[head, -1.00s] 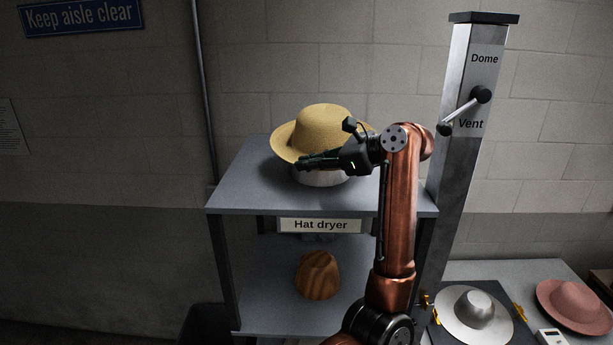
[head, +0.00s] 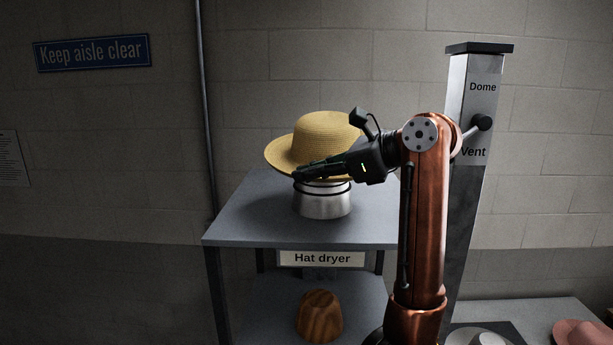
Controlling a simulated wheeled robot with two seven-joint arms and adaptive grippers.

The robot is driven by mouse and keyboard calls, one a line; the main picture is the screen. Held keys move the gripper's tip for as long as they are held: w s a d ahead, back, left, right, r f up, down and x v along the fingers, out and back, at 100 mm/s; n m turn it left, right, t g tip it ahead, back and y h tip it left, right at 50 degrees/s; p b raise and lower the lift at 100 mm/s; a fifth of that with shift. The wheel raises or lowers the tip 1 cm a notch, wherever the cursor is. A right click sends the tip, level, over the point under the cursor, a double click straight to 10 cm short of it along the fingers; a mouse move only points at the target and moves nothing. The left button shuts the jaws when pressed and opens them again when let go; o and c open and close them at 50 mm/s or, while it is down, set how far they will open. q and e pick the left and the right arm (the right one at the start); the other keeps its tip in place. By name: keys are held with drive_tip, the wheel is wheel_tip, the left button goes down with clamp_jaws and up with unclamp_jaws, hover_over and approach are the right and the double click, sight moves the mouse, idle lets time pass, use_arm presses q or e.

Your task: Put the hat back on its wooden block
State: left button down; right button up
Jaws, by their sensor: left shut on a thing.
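The yellow straw hat (head: 322,140) is raised above a round metal base (head: 322,206) on the top shelf of the hat dryer, tilted a little. My left gripper (head: 310,172) is shut on the hat at its near brim, and its jaws hide part of that brim. The wooden block (head: 319,316), brown and grained, stands on the shelf below, with its lower part near the bottom edge of the head view. My right gripper is not in view.
The grey top shelf (head: 245,218) is bare around the metal base. A metal post (head: 476,105) with a lever, marked Dome and Vent, stands at right. A pink hat (head: 583,333) shows partly at the bottom right.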

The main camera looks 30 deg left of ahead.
use_arm(q)
drive_tip(key=s+d+b, duration=0.3)
drive_tip(key=s+d, duration=0.2)
drive_tip(key=s, duration=0.3)
drive_tip(key=s+a+f+t+p, duration=0.2)
drive_tip(key=s+a+f+p, duration=0.3)
drive_tip(key=s, duration=0.5)
wheel_tip(320, 180, down, 3)
drive_tip(key=a, duration=0.2)
drive_tip(key=shift+s+a+p, duration=0.2)
drive_tip(key=shift+a+p, duration=0.2)
